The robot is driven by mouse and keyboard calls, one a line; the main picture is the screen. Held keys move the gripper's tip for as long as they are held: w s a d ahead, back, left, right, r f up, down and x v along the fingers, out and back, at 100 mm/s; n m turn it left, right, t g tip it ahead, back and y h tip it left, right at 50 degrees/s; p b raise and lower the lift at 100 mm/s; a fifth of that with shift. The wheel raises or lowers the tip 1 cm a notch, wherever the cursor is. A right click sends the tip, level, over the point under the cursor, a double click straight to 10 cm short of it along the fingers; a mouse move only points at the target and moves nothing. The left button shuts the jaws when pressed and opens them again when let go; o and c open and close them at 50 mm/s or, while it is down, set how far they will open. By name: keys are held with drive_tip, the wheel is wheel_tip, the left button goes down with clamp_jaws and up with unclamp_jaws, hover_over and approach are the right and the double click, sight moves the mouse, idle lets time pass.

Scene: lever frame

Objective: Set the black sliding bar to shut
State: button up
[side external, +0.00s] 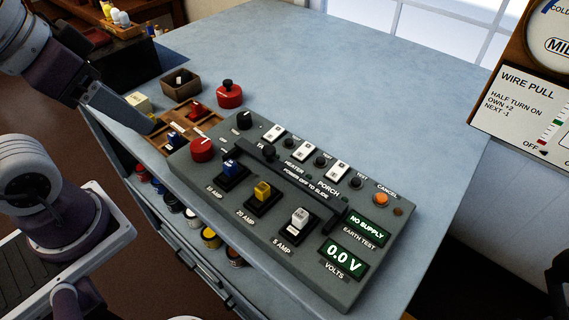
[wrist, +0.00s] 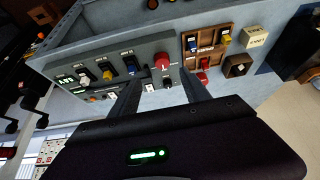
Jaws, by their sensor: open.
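The black sliding bar (side external: 291,178) lies along the middle of the grey control panel (side external: 345,292) in the side view, behind the row of fuses. It has a small upright black knob (side external: 270,152) near its left end, and the label "POWER OFF TO SLIDE" runs along it. My gripper (side external: 150,127) is above the left end of the panel, over the small wooden tray and apart from the bar. In the wrist view my gripper (wrist: 162,84) is open, its two fingers apart with nothing held.
Blue (side external: 231,168), yellow (side external: 262,191) and white (side external: 299,218) fuses stand in front of the bar. A red knob (side external: 203,149) is at the panel's left. White switches (side external: 337,170) line the back. The displays (side external: 345,259) read "NO SUPPLY" and "0.0 V".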

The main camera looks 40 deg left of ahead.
drive_tip(key=w+d+n+g, duration=0.1)
drive_tip(key=w, duration=0.2)
drive_tip(key=w+d+r+n+g, duration=0.1)
drive_tip(key=w+d, duration=0.1)
drive_tip(key=w+d+n+g, duration=0.1)
drive_tip(key=w+n, duration=0.1)
drive_tip(key=w, duration=0.1)
drive_tip(key=shift+w+d+r+h, duration=0.3)
drive_tip(key=shift+d+r, duration=0.05)
drive_tip(key=shift+c, duration=0.7)
drive_tip(key=n+g, duration=0.3)
drive_tip(key=n, duration=0.2)
hover_over(269, 148)
wheel_tip(269, 148, down, 4)
drive_tip(key=shift+s+f, duration=0.1)
drive_tip(key=shift+f, duration=0.15)
wheel_tip(269, 148, down, 7)
clamp_jaws()
